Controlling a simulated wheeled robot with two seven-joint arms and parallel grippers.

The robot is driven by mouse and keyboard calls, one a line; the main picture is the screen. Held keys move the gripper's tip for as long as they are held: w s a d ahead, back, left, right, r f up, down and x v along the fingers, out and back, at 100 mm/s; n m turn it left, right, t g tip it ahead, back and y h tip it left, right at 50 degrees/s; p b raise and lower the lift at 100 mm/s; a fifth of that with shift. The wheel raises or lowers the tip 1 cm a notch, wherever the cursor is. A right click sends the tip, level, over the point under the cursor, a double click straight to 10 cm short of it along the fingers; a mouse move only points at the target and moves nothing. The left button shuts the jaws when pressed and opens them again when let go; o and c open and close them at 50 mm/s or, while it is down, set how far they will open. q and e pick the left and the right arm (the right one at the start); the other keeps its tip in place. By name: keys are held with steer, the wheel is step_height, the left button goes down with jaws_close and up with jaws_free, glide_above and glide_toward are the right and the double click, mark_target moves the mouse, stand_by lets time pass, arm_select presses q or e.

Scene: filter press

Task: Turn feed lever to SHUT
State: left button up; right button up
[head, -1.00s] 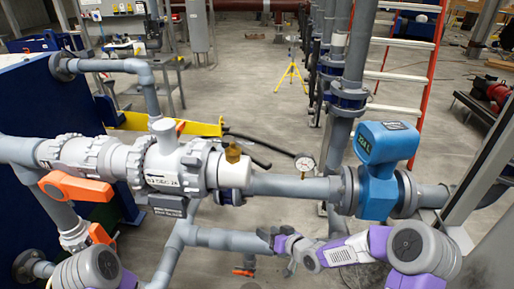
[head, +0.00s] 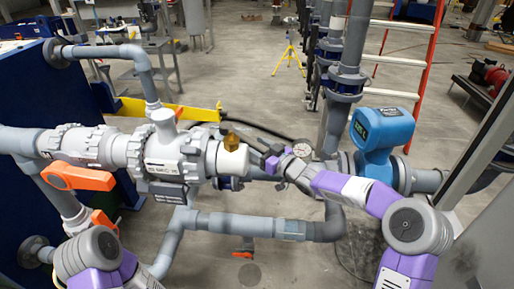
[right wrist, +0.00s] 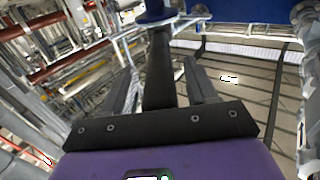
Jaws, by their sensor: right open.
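Several orange levers show in the head view, and I cannot read which is the feed lever. A large orange lever (head: 77,177) lies sideways under the grey valve at left. A second one (head: 103,221) sits lower, above my left arm. My right gripper (head: 263,155) is open, right of the brass fitting (head: 231,142), apart from these levers. Its spread fingers (right wrist: 161,88) flank a dark upright bar I cannot identify. My left gripper is out of view.
The grey pipe run (head: 22,140) crosses the head view. A pressure gauge (head: 302,148) is close beside the right gripper, and a blue meter (head: 380,140) stands right of it. A lower grey pipe (head: 240,224) runs beneath. Open floor lies behind.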

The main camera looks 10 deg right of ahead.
steer(key=shift+w+a, duration=0.1)
jaws_close()
stand_by(0.3)
